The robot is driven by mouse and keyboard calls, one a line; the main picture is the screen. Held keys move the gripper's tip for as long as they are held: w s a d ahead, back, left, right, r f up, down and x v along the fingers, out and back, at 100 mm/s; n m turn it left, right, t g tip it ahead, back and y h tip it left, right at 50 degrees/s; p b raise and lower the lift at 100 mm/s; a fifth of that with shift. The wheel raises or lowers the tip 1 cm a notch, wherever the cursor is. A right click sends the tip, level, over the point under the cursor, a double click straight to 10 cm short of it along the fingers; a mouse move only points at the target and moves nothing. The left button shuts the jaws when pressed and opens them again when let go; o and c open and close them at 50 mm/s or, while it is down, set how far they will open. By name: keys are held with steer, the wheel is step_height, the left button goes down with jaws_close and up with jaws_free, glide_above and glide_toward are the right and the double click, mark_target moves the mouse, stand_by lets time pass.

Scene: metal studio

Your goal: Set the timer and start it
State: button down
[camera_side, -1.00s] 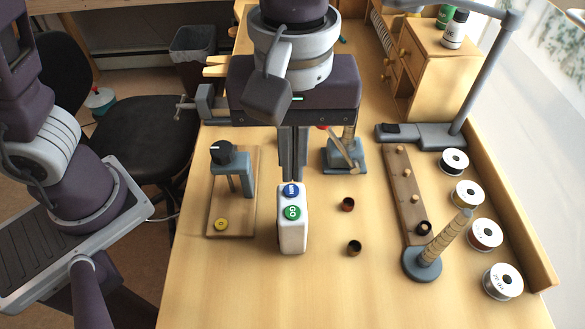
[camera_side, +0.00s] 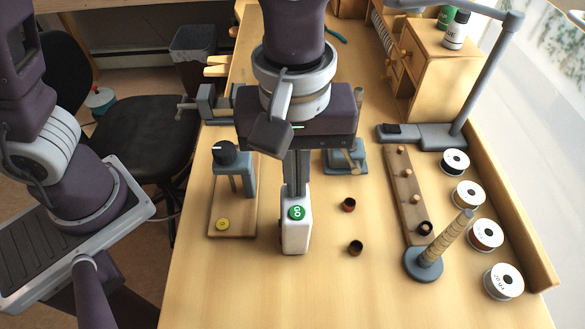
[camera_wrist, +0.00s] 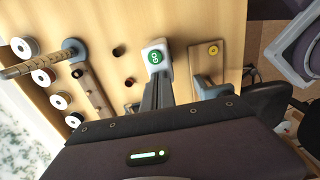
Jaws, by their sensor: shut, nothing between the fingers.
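The timer (camera_side: 295,236) is a white upright block on the wooden table, with a green GO button (camera_side: 297,213) on its sloped top. Its blue button is hidden behind my fingers. My gripper (camera_side: 297,192) is shut and empty, pointing down, with its fingertips at the blue button's place just behind the GO button. I cannot tell whether they touch it. In the wrist view the timer's white top (camera_wrist: 164,46) and the GO button (camera_wrist: 155,57) show just beyond my fingertips (camera_wrist: 157,78).
A wooden board (camera_side: 219,229) with a black-knobbed stand (camera_side: 224,153) and a yellow disc is to the left. Two small dark cups (camera_side: 355,247) are to the right. A ring mandrel (camera_side: 432,249), a pegged board (camera_side: 405,190) and several wire spools (camera_side: 486,233) stand farther right. The front table is clear.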

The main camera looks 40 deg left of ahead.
mark_target(296, 211)
steer(key=shift+s+a+f, duration=0.2)
steer(key=shift+f, duration=0.35)
steer(key=shift+w+d+r, duration=0.1)
steer(key=shift+r, duration=0.25)
step_height(296, 211, up, 14)
steer(key=shift+w+r, duration=0.15)
steer(key=shift+r, duration=0.05)
steer(key=shift+d, duration=0.15)
steer(key=shift+s+d+r, duration=0.15)
steer(key=shift+s+d, duration=0.35)
steer(key=shift+s, duration=0.1)
steer(key=shift+s+d+r, duration=0.15)
steer(key=shift+s+d, duration=0.35)
steer(key=shift+s, duration=0.1)
step_height(296, 211, down, 14)
